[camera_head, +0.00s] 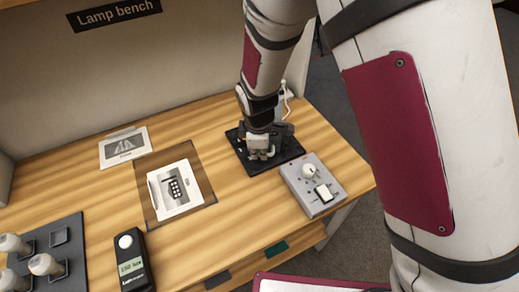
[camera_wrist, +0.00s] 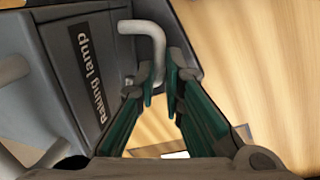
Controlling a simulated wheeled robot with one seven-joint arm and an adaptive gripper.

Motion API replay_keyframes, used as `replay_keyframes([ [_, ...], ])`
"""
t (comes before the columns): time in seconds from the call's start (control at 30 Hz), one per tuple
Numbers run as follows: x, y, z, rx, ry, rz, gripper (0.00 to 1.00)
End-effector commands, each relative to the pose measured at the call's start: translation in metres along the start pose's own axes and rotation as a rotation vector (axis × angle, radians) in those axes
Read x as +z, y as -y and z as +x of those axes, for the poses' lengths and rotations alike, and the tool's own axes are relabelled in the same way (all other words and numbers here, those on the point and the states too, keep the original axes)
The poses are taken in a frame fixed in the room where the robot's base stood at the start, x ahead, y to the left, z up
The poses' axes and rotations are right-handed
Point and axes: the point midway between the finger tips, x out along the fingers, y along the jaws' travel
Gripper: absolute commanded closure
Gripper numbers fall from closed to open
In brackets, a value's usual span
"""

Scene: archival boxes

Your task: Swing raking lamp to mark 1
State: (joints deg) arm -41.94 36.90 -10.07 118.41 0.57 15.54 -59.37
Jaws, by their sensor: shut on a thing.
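The raking lamp, labelled "Raking lamp" (camera_wrist: 88,72), is a dark grey body in the wrist view, left of my fingers. A light grey bent handle (camera_wrist: 150,35) rises from it, and its lower end runs down between my fingertips. My gripper (camera_wrist: 160,85) is shut on this handle. In the head view my gripper (camera_head: 262,152) points down over the lamp's black base (camera_head: 245,165) at the bench's right part, and my wrist hides most of the lamp. Mark 1 cannot be made out in either view.
A grey control box (camera_head: 315,187) with a knob and switch stands close to the right of the base. A printed sheet (camera_head: 182,188) lies in a brown square, another sheet (camera_head: 124,148) behind it. A black meter (camera_head: 133,265) and bulb tray (camera_head: 75,228) are front left. The wooden bench (camera_head: 225,225) ends at right.

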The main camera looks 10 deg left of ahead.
Motion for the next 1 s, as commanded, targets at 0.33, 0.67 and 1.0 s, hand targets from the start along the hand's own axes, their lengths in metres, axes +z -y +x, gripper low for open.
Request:
replay_keyframes([
  [0.33,-0.002,-0.001,0.000,0.002,-0.004,0.003,0.70],
  [0.67,-0.002,-0.001,-0.008,0.003,-0.004,0.001,0.70],
  [1.0,-0.002,-0.001,-0.072,0.006,-0.007,0.002,0.70],
])
